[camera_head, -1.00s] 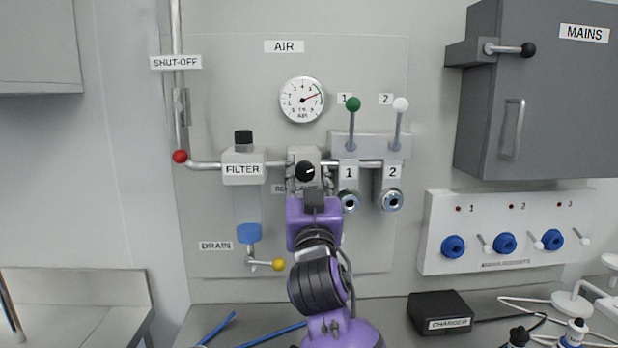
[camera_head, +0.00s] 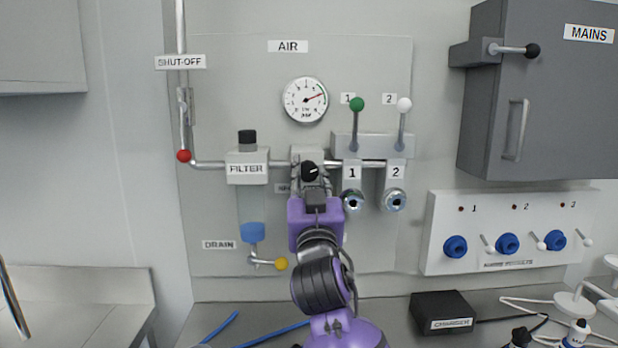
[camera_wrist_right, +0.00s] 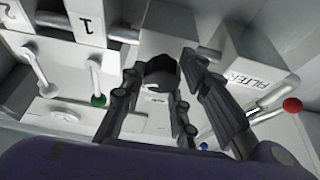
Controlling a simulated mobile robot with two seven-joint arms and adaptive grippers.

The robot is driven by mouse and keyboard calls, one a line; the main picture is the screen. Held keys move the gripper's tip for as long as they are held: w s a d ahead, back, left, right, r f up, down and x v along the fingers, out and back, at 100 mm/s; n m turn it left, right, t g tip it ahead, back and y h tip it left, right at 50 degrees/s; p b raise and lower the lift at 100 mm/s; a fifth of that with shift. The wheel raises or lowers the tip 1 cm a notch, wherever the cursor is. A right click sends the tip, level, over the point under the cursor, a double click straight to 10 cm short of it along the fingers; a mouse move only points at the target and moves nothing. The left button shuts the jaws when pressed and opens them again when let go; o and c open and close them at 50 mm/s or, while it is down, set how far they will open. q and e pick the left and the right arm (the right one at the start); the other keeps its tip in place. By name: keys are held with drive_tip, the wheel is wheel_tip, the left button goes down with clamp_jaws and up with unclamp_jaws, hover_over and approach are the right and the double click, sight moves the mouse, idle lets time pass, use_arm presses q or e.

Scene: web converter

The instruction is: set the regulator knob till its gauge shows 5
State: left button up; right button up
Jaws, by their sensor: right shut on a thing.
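The black regulator knob (camera_head: 309,171) with a white mark sits on the grey regulator block (camera_head: 306,153) in the middle of the air panel. My right gripper (camera_head: 312,180) reaches up from below and is shut on the knob, one finger on each side. The right wrist view also shows the knob (camera_wrist_right: 161,74) between the dark fingers. The regulator's label is mostly hidden behind the gripper. My left gripper is not in view.
The filter (camera_head: 247,168) stands just left of the regulator. Two outlets (camera_head: 353,202) and upright levers with green (camera_head: 357,104) and white (camera_head: 404,105) balls are close on the right. The shut-off handle's red ball (camera_head: 184,156) is farther left. A charger box (camera_head: 443,313) lies on the bench.

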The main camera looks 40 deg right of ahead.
drive_tip(key=n+p, duration=0.1)
drive_tip(key=n+y+p, duration=0.1)
drive_tip(key=r+n+p, duration=0.1)
drive_tip(key=shift+s+d+n+t+y, duration=0.3)
drive_tip(key=shift+d+n+t+y, duration=0.05)
drive_tip(key=shift+n+t+y, duration=0.05)
drive_tip(key=shift+r+n+y+p, duration=0.15)
drive_tip(key=shift+n+y+p, duration=0.45)
drive_tip(key=shift+n+p, duration=0.35)
drive_tip(key=shift+n+y+p, duration=0.35)
drive_tip(key=shift+n+y, duration=0.15)
drive_tip(key=shift+n, duration=0.65)
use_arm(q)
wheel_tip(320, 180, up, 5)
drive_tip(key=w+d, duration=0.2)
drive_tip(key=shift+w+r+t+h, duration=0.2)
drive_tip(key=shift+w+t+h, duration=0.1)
use_arm(e)
drive_tip(key=shift+n+y, duration=0.3)
drive_tip(key=shift+n, duration=0.1)
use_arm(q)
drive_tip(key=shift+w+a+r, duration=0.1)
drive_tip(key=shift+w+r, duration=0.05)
use_arm(e)
drive_tip(key=o, duration=0.9)
drive_tip(key=shift+c, duration=0.2)
drive_tip(key=shift+o, duration=0.6)
drive_tip(key=shift+d, duration=0.15)
drive_tip(key=shift+f, duration=0.2)
